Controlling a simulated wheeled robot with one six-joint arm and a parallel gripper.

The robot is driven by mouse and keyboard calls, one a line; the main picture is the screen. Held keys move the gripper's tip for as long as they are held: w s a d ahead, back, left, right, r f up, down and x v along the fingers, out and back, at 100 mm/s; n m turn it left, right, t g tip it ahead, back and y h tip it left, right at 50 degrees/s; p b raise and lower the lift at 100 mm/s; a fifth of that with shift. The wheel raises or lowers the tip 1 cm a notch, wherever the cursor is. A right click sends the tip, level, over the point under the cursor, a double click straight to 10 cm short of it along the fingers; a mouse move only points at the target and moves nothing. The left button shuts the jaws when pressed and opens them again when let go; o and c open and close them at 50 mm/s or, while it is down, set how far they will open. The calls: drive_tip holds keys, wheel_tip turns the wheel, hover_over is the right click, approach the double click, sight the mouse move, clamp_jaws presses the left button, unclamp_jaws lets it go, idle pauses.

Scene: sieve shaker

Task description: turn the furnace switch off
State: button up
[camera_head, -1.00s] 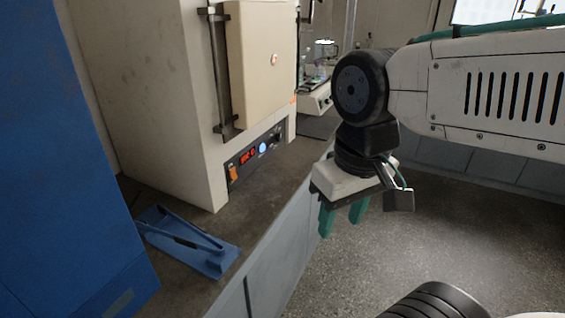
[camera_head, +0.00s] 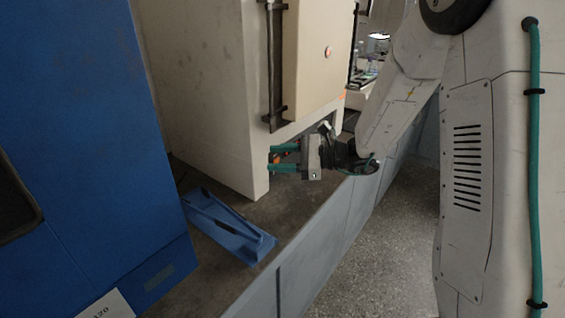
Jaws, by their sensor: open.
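The furnace (camera_head: 205,85) is a large beige box on the bench, with a door on its front face. Its control panel is mostly hidden behind my gripper; the display cannot be seen. A bit of the orange furnace switch (camera_head: 280,157) shows between my fingers, at the left end of the panel. My gripper (camera_head: 272,159) is open, with two teal fingers pointing left, one above and one below the switch. Whether they touch the panel or the switch cannot be told. The switch's position is too small and covered to read.
A blue tool or stand (camera_head: 228,228) lies on the dark bench top (camera_head: 245,212) in front of the furnace. A large blue cabinet (camera_head: 85,150) fills the left. Glassware and equipment stand farther back. The floor (camera_head: 375,250) right of the bench is clear.

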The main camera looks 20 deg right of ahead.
sight(277, 159)
drive_tip(key=w+d+f+m+t+h, duration=0.1)
drive_tip(key=w+d+f+m+t, duration=0.1)
drive_tip(key=w+d+f+m, duration=0.1)
drive_tip(key=w+d+f+m+t+h, duration=0.2)
drive_tip(key=w+d+f+m+t, duration=0.1)
drive_tip(key=f, duration=0.2)
drive_tip(key=w+d+f+m+t+h, duration=0.1)
drive_tip(key=w+d+f+m+t, duration=0.1)
drive_tip(key=w+d+f+m, duration=0.1)
drive_tip(key=shift+w+d+f+m+t+h, duration=0.35)
drive_tip(key=shift+f+m+t+h, duration=0.05)
drive_tip(key=shift+f+m, duration=0.1)
drive_tip(key=x, duration=0.7)
drive_tip(key=shift+w+a, duration=0.1)
